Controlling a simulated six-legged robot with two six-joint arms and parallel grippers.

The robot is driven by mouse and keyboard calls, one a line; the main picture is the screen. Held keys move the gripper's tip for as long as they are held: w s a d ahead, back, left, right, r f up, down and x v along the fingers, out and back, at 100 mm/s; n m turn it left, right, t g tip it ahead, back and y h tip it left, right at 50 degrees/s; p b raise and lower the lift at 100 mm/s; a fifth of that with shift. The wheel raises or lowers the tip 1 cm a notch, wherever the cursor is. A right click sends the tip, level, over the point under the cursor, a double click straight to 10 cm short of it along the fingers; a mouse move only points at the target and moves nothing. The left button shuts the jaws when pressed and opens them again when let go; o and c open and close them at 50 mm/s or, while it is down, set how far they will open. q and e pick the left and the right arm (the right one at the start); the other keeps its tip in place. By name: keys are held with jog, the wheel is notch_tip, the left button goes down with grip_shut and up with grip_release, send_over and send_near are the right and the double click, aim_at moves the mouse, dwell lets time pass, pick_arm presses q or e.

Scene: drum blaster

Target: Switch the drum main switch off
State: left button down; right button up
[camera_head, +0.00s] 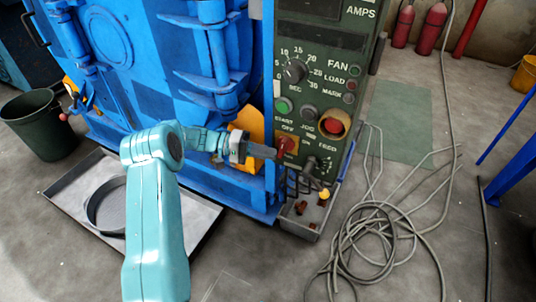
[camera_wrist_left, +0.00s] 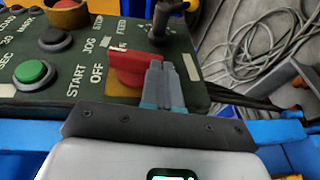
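The red main switch knob (camera_head: 289,144) is low on the green control panel (camera_head: 318,75), next to the OFF and ON lettering. It also shows in the left wrist view (camera_wrist_left: 130,66), beside the word OFF. My left gripper (camera_head: 274,154) reaches it from the left. In the left wrist view its two fingers (camera_wrist_left: 162,82) are close together, with nothing visible between them. They overlap the right edge of the red knob; I cannot tell whether they touch it. Part of the knob is hidden behind them. My right gripper is not in view.
A green start button (camera_head: 284,105), an orange-ringed red button (camera_head: 334,125) and a small lever (camera_head: 311,163) are close by on the panel. The blue machine (camera_head: 150,60) stands left. Coiled cable (camera_head: 380,235) lies on the floor at right. A dark bin (camera_head: 38,125) stands far left.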

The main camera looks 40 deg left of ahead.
pick_arm(q)
jog(key=shift+s+d+f+b, duration=0.1)
jog(key=shift+d+f+b, duration=0.05)
jog(key=shift+f+b, duration=0.15)
jog(key=shift+s, duration=0.1)
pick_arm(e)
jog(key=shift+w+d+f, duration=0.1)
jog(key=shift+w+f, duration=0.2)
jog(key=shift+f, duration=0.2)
pick_arm(q)
jog(key=shift+d, duration=0.1)
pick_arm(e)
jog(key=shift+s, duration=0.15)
